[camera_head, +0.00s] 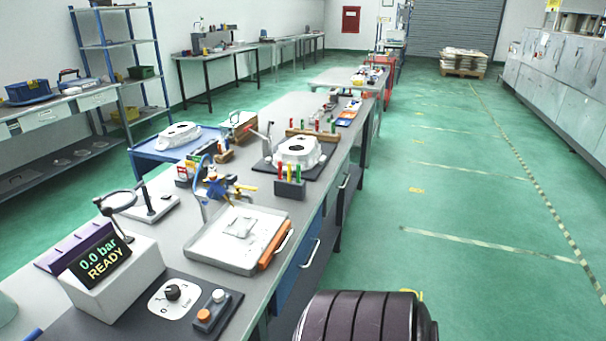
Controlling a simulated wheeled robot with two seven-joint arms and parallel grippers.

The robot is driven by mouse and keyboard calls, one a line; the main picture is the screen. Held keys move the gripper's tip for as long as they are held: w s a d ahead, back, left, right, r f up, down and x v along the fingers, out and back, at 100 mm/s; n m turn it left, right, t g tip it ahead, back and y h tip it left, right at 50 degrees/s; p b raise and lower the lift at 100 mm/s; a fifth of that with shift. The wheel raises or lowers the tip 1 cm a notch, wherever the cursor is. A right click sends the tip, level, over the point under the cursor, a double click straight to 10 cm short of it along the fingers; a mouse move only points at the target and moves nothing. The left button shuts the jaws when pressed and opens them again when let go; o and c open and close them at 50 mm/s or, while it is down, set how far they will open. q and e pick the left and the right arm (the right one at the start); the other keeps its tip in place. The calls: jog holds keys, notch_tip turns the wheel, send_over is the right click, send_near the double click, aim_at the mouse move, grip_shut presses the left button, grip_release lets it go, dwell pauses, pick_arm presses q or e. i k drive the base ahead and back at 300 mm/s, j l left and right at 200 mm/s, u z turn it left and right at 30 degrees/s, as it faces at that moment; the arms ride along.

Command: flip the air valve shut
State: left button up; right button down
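What looks like the air valve (216,189) stands on the bench left of centre, behind the grey tray. It has a small blue and yellow body with a yellow lever-like part pointing right. It is too small here to tell for sure whether the lever is open or shut. A thin blue hose (196,168) curves beside it. A display (100,261) at the front left reads "0.0 bar READY". Neither of my grippers is in view.
A grey tray (207,249) with an orange-handled tool lies in front of the valve. A rotary knob (172,292) and a push-button box (212,311) sit at the bench's front. A magnifier (121,200) stands left. The green floor (440,210) at right is clear.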

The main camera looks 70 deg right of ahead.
aim_at(246, 188)
jog(key=l+z, duration=0.55)
jog(key=z, duration=0.25)
jog(key=i+l+z, duration=0.15)
jog(key=z, duration=0.2)
jog(key=i+l+z, duration=0.15)
jog(key=z, duration=0.25)
jog(key=i+l, duration=0.2)
jog(key=l, duration=0.2)
